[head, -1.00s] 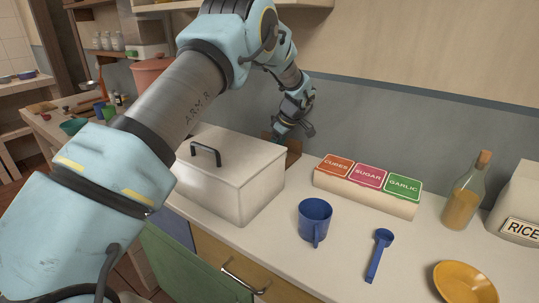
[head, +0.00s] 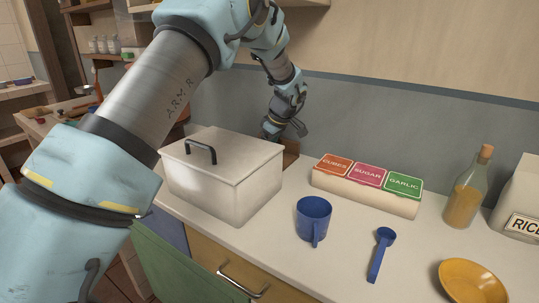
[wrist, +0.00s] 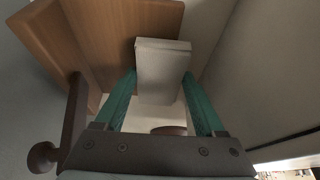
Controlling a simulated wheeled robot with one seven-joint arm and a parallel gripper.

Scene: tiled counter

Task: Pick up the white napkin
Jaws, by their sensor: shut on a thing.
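The white napkin (wrist: 163,58) shows in the wrist view as a pale folded block between the two teal fingers. My gripper (wrist: 161,76) is shut on it, one finger at each side. A brown wooden holder (wrist: 105,35) stands behind and to the left of the napkin, close to it; I cannot tell whether they touch. In the head view my gripper (head: 277,134) is low behind the white lidded box, near the wooden holder (head: 291,153). The box and gripper hide the napkin there.
The white box (head: 222,185) with a black handle stands in front of my gripper. To the right are a labelled canister rack (head: 362,196), blue mug (head: 313,220), blue scoop (head: 380,255), bottle (head: 465,195), yellow dish (head: 470,283) and rice container (head: 520,205). The wall is close behind.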

